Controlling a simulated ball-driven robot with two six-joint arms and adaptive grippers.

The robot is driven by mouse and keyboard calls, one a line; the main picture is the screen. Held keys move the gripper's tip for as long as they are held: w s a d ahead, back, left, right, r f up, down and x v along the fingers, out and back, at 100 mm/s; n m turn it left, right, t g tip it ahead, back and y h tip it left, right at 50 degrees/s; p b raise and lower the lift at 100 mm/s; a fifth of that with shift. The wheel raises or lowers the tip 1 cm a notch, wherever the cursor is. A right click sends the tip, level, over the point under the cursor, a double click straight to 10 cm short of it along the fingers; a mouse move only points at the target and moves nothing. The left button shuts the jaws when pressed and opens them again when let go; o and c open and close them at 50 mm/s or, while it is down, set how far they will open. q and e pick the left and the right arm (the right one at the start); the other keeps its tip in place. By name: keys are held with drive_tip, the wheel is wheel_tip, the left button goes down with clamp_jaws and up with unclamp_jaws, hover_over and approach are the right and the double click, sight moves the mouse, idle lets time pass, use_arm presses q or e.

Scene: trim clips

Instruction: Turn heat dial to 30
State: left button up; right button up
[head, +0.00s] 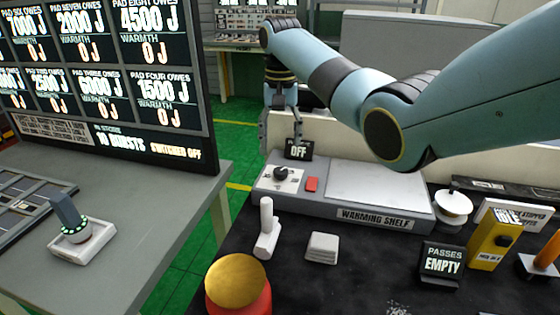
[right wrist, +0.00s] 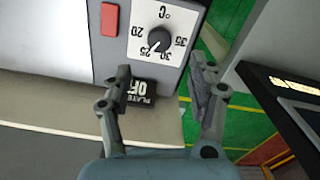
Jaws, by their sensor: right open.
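The heat dial (head: 281,173) is a dark round knob on a white scale plate at the left end of the grey warming shelf (head: 335,200). My right gripper (head: 281,145) is open and empty, pointing down behind the dial in the head view. In the right wrist view its fingers (right wrist: 162,70) are spread apart, with the dial beyond them, untouched. My left gripper is not in view.
A small black sign reading OFF (head: 298,150) stands behind the shelf, close to my right gripper. A red button (head: 312,184) is right of the dial. A white handle (head: 267,230) and a white block (head: 321,248) stand in front. A display board (head: 110,80) is at left.

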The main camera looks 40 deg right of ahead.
sight(281, 170)
wheel_tip(281, 170, down, 8)
drive_tip(key=shift+r, duration=0.1)
drive_tip(key=shift+s+f, duration=0.1)
drive_tip(key=shift+f, duration=0.3)
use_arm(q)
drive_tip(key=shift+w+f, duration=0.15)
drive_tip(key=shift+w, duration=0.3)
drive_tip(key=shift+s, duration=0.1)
use_arm(e)
drive_tip(key=shift+c, duration=1)
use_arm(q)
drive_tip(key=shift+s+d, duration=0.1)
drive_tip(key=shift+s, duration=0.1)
use_arm(e)
drive_tip(key=c, duration=0.9)
